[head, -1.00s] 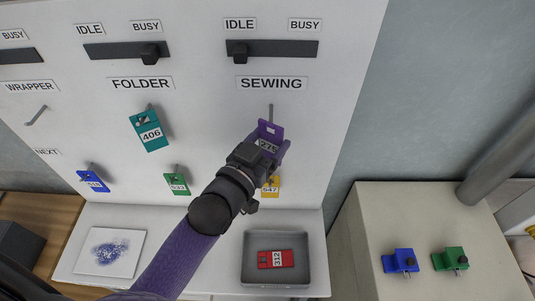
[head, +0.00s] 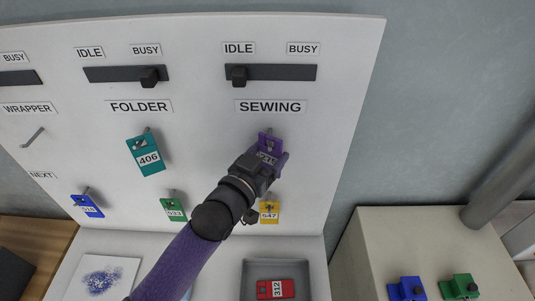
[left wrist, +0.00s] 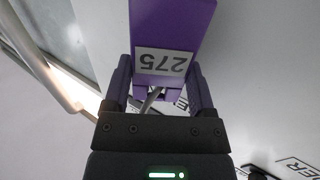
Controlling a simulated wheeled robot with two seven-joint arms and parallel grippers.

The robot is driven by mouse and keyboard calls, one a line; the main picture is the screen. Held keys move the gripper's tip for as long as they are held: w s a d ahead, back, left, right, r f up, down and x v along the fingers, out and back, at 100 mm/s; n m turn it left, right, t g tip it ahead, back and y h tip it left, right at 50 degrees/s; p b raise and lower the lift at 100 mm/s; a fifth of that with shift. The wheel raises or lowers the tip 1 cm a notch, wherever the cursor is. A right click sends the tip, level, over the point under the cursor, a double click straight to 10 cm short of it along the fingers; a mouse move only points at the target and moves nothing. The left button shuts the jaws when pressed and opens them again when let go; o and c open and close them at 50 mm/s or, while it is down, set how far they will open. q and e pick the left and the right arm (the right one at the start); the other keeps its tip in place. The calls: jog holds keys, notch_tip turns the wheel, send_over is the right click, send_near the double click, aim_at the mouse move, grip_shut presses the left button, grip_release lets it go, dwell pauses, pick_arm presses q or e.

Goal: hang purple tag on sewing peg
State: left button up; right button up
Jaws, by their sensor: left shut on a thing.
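The purple tag (head: 270,143), numbered 275, is upright against the white board under the SEWING label (head: 270,106). My left gripper (head: 268,162) is shut on its lower part; the tag also shows between the fingers in the left wrist view (left wrist: 172,25). The sewing peg (head: 268,131) shows at the tag's top, around its hole. I cannot tell whether the peg passes through the hole. A metal rod (left wrist: 150,100) shows between the fingers in the left wrist view. My right gripper is not in view.
A teal tag (head: 146,156) hangs on the FOLDER peg. Blue (head: 88,206), green (head: 173,209) and yellow (head: 269,213) tags hang lower. A red tag (head: 270,289) lies in a grey tray (head: 250,270). The WRAPPER peg (head: 33,138) is bare.

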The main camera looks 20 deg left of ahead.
pick_arm(q)
jog(key=o, duration=1.1)
jog(key=shift+o, duration=0.2)
